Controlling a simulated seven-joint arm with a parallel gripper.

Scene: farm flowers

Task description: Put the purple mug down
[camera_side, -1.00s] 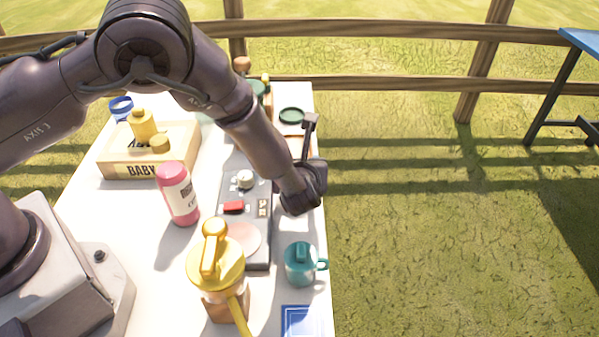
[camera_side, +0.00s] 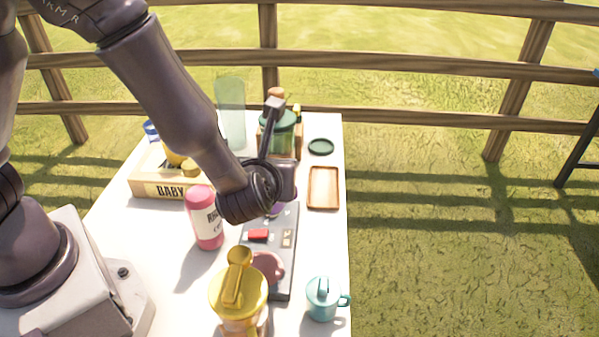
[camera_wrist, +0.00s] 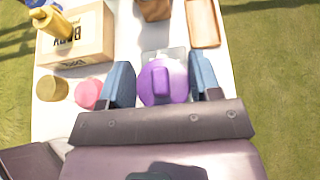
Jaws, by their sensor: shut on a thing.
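The purple mug (camera_wrist: 163,82) sits between the two blue fingers of my gripper (camera_wrist: 160,67) in the wrist view, with its purple top facing the camera. My gripper is shut on it. In the side view only a small purple patch of the mug (camera_side: 276,210) shows below my wrist, over the far end of the grey device; the rest is hidden. I cannot tell whether the mug touches the device or is held above it.
The grey device (camera_side: 281,262) has a red part on it. A wooden tray (camera_side: 323,190) and a dark green disc (camera_side: 321,147) lie at the right edge. A pink bottle (camera_side: 206,220), yellow-lidded pitcher (camera_side: 238,290), teal mug (camera_side: 322,299) and BABY box (camera_side: 165,188) stand around.

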